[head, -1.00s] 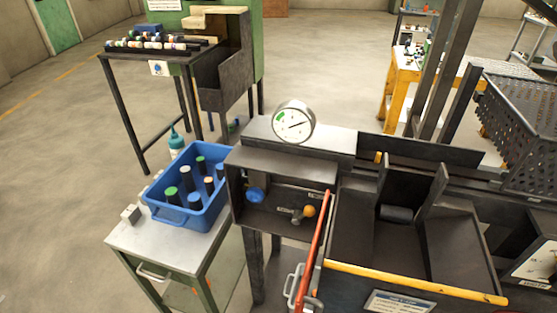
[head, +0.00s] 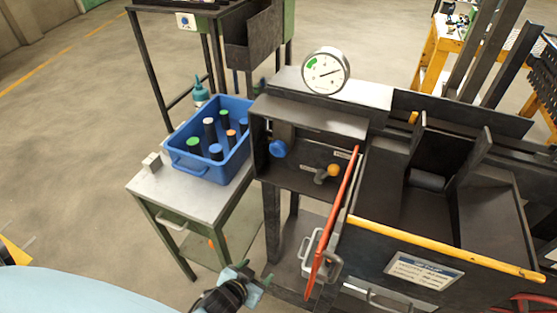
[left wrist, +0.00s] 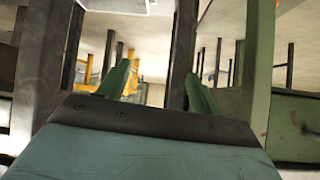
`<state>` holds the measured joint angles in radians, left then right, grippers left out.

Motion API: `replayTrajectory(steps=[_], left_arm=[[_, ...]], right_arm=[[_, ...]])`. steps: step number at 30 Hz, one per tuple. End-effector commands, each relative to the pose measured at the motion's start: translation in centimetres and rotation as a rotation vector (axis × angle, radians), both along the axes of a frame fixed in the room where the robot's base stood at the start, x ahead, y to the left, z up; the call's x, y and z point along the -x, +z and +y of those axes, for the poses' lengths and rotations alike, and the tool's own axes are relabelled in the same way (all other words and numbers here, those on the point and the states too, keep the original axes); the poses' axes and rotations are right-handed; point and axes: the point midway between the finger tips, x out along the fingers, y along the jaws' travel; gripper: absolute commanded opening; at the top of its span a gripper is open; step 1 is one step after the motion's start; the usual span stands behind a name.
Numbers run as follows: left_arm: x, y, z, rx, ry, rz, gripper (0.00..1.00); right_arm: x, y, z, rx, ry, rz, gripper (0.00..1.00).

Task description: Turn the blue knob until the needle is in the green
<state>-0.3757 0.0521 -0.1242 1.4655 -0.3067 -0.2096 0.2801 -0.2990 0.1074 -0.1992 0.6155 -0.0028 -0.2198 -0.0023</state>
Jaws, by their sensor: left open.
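The blue knob (head: 277,149) sits in the dark recessed panel, at its left side, in the head view. The round white gauge (head: 326,71) stands on top of the machine, above the panel. Its green band is at the upper left of the dial, and the dark needle lies outside it, pointing to the right side. My left gripper (head: 256,280) is low at the bottom of the head view, below the knob and well apart from it. Its green fingers (left wrist: 160,85) are spread and empty in the left wrist view. My right gripper is not in view.
An orange knob (head: 333,170) is right of the blue one. A red bar (head: 333,222) slants in front of the panel's right side. A blue bin (head: 201,172) with several capped cylinders stands on the metal cart (head: 150,186) at left. A yellow-edged chute (head: 440,247) is at right.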

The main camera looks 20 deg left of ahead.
Motion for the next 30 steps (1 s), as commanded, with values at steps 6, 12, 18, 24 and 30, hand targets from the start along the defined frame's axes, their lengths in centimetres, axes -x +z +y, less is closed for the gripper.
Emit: replayTrajectory(steps=[6,12,18,24,30], left_arm=[[-6.3,13.1,0.7,0.024,0.050,-0.352,0.64],[-7.5,23.3,1.8,0.034,0.087,-0.590,0.64],[-7.4,27.3,2.3,0.037,0.100,-0.681,0.64],[-9.2,27.6,2.3,0.037,0.100,-0.687,0.64],[-12.9,27.7,2.5,0.036,0.098,-0.688,0.64]], right_arm=[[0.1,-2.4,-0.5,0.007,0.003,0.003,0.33],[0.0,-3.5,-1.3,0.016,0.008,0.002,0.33],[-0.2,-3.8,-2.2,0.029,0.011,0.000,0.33],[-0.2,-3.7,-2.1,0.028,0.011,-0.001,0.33],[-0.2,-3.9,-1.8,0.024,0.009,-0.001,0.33]])
